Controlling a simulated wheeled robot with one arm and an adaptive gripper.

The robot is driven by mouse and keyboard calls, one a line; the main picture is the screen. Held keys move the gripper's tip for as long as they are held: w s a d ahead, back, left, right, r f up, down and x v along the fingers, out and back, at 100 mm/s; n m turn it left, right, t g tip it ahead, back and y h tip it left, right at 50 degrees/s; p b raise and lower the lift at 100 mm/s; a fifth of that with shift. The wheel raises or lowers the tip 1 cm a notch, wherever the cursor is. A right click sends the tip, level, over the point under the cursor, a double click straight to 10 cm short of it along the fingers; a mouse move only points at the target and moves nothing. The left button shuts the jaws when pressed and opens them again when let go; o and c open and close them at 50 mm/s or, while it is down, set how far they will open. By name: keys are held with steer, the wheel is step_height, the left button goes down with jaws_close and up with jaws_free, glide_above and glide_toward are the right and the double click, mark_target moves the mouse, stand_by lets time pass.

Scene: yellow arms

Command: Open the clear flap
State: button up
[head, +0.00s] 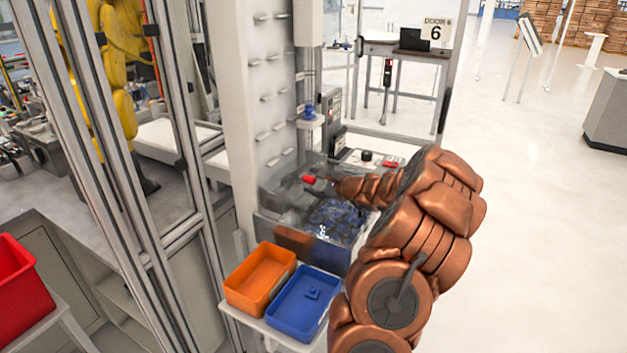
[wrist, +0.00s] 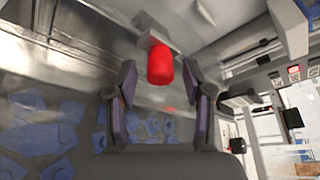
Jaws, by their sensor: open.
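The clear flap (head: 285,185) is a see-through cover over a bin beside the white column. A red knob (head: 309,178) sits on it. In the wrist view the red knob (wrist: 161,64) stands between and just beyond my gripper's two fingers. My gripper (wrist: 161,90) is open, with a finger on each side of the knob and gaps between them. In the head view my copper arm reaches in from the right, and its end is close to the knob. Blue pieces (wrist: 40,125) show through the clear surface. The fingertips are hard to make out in the head view.
An orange tray (head: 261,279) and a blue tray (head: 304,303) with one blue piece stand in front of the bin. A metal-framed enclosure (head: 150,200) is at left. A control box (head: 330,110) stands behind the flap.

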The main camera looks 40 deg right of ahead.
steer(key=shift+w, duration=0.3)
steer(key=shift+c, duration=0.2)
jaws_close()
stand_by(0.3)
